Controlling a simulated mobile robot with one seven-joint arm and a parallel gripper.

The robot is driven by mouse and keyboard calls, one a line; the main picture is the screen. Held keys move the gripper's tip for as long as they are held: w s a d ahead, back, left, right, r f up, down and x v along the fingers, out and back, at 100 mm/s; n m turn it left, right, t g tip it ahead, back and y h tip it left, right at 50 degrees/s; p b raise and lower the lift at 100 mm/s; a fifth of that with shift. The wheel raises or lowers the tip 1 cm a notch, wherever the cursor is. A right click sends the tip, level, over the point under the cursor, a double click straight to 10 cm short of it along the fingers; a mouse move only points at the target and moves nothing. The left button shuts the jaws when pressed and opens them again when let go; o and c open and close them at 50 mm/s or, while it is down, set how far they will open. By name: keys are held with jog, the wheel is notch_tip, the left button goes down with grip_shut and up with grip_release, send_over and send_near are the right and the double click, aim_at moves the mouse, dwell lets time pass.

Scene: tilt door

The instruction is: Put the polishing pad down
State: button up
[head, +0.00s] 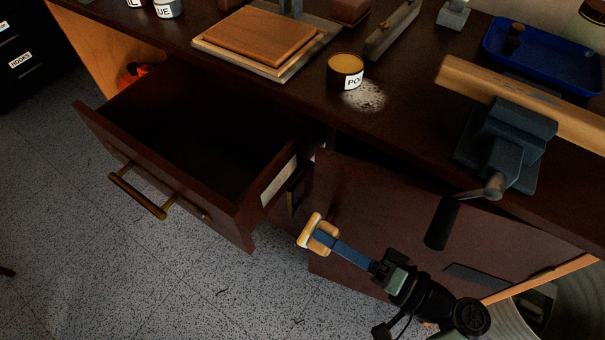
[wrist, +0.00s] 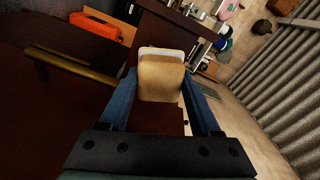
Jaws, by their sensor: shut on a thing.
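My gripper (head: 325,240) is shut on the polishing pad (head: 312,235), a small tan block with a pale face. It holds the pad in the air in front of the workbench, beside the front of the tilt door (head: 400,225). In the wrist view the pad (wrist: 161,78) sits between the two blue fingers. The tilt door leans out from the bench front below the bench top. A tin of polish (head: 345,72) with a white label stands on the bench top, with pale powder (head: 365,97) beside it.
An open, dark drawer (head: 245,213) with a brass handle (head: 140,194) juts out left of my gripper. A vise (head: 505,135) clamps a long wooden board (head: 540,100) at the right. A wooden panel (head: 262,37) and a blue tray (head: 550,60) lie on the bench. Bare bench top shows around the tin.

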jog(key=shift+r, duration=0.1)
jog(key=r+m+t+h+p, duration=0.1)
jog(key=r+h+p, duration=0.1)
jog(key=p, duration=0.3)
jog(key=a+r+m+t+h+p, duration=0.1)
jog(key=r+m+t+h+p, duration=0.1)
jog(key=r+p, duration=0.3)
jog(key=r+m+t+h+p, duration=0.1)
jog(key=r+m+t+p, duration=0.1)
jog(key=r+p, duration=0.2)
jog(key=shift+a+r+h+p, duration=0.1)
jog(key=shift+a+h+p, duration=0.3)
jog(key=shift+p, duration=0.85)
jog(key=a+r+m+t+h+p, duration=0.2)
jog(key=a+r+m+h+p, duration=0.2)
jog(key=r+h+p, duration=0.4)
jog(key=shift+w+r+m+h+p, duration=0.15)
jog(key=shift+r+m+h+p, duration=0.55)
jog(key=shift+p, duration=3.2)
jog(key=shift+a+r+y, duration=0.15)
jog(key=shift+r+y, duration=0.15)
jog(key=shift+r, duration=0.1)
